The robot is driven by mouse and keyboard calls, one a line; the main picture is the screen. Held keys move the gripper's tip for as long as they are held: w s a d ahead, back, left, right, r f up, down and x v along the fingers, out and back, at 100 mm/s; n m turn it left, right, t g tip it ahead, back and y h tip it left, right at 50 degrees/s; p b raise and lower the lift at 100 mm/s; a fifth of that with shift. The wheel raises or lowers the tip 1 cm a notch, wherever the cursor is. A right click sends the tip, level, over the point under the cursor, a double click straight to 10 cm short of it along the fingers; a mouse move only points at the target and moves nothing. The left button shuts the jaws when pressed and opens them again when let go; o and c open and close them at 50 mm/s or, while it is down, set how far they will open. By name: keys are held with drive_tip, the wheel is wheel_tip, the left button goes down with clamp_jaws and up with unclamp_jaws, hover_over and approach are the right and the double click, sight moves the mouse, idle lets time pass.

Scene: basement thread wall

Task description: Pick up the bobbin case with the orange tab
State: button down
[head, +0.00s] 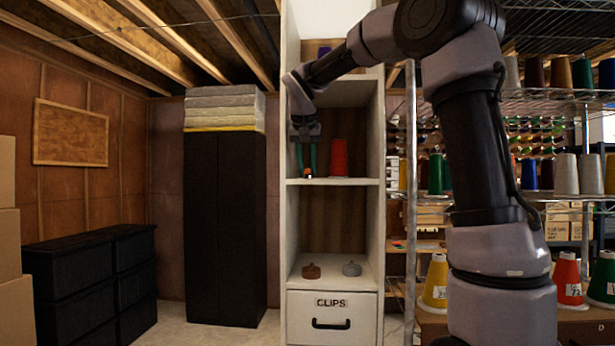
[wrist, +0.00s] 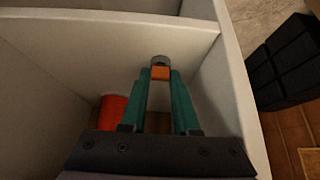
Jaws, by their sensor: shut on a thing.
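The bobbin case with the orange tab (wrist: 160,66) is a small grey metal piece between the tips of my gripper (wrist: 160,76) in the wrist view. The orange tab faces the camera. My gripper (head: 307,176) is shut on it, with its teal fingers pointing down inside a shelf compartment in the head view. There the bobbin case shows only as a tiny orange and dark spot at the fingertips, close to the shelf board. I cannot tell whether it touches the board.
A red cone (head: 338,157) stands right of my gripper on the same shelf (head: 360,182). The compartment below holds a brown (head: 311,272) and a grey (head: 351,269) round item, above a CLIPS drawer (head: 331,318).

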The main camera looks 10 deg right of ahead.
drive_tip(key=shift+r, duration=0.1)
drive_tip(key=shift+s+d+r, duration=0.15)
drive_tip(key=shift+r, duration=0.25)
wheel_tip(320, 180, up, 6)
drive_tip(key=s+d, duration=1.3)
drive_tip(key=s, duration=0.1)
drive_tip(key=shift+d, duration=0.3)
idle(0.5)
